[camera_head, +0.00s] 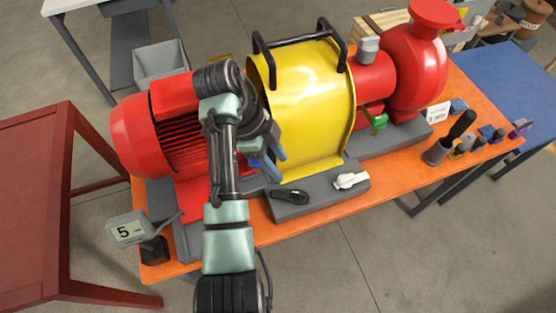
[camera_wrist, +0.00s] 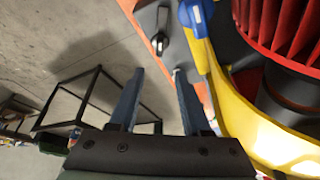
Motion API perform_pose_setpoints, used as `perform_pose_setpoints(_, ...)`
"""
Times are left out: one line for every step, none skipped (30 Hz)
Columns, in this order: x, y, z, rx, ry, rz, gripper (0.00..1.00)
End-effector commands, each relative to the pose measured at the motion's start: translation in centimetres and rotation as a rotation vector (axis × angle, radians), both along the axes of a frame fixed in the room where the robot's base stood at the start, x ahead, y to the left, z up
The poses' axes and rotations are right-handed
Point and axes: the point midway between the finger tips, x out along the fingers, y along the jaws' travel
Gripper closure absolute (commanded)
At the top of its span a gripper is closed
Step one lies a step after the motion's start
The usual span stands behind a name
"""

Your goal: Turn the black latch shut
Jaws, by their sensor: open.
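The black latch (camera_head: 290,196) sits on the top of a grey block (camera_head: 320,194) at the front edge of the orange bench. Its lever lies roughly along the block's length. In the wrist view the dark latch (camera_wrist: 161,40) shows ahead of the fingers, on a grey surface. My gripper (camera_head: 279,167) is open and empty, beside the yellow guard and above and behind the black latch. It does not appear to touch the latch. In the wrist view the two blue fingers of my gripper (camera_wrist: 157,72) stand apart with nothing between them.
A white latch (camera_head: 350,181) sits on the same block, to the right. The yellow guard (camera_head: 315,105) stands close behind my gripper. A blue lever (camera_wrist: 196,18) shows beside the yellow guard in the wrist view. A small display (camera_head: 127,229) stands at the front left.

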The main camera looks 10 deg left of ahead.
Motion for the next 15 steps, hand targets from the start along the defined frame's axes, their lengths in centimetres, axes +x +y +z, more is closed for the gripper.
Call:
perform_pose_setpoints(-0.1,0.0,-0.1,-0.002,-0.002,0.001,0.63)
perform_pose_setpoints(-0.1,0.0,-0.3,-0.005,-0.006,0.001,0.68)
perform_pose_setpoints(-0.3,-0.1,-0.7,-0.012,-0.016,0.004,0.75)
perform_pose_setpoints(-0.5,-0.2,-1.1,-0.019,-0.026,0.008,0.81)
perform_pose_setpoints(-0.8,-0.2,-1.5,-0.029,-0.041,0.013,0.86)
perform_pose_setpoints(-1.2,-0.3,-2.2,-0.045,-0.067,0.021,0.93)
perform_pose_setpoints(-1.7,-0.2,-2.7,-0.058,-0.089,0.031,0.99)
perform_pose_setpoints(-2.2,-0.2,-3.3,-0.069,-0.113,0.040,1.00)
perform_pose_setpoints(-3.0,-0.1,-4.0,-0.084,-0.151,0.056,1.00)
perform_pose_setpoints(-3.6,0.1,-4.5,-0.093,-0.180,0.070,1.00)
perform_pose_setpoints(-4.3,0.3,-5.0,-0.099,-0.208,0.084,1.00)
perform_pose_setpoints(-5.3,0.6,-5.5,-0.105,-0.244,0.101,1.00)
perform_pose_setpoints(-6.1,0.9,-5.8,-0.106,-0.269,0.113,1.00)
perform_pose_setpoints(-6.8,1.1,-6.1,-0.106,-0.295,0.126,1.00)
perform_pose_setpoints(-7.8,1.5,-6.4,-0.101,-0.324,0.142,1.00)
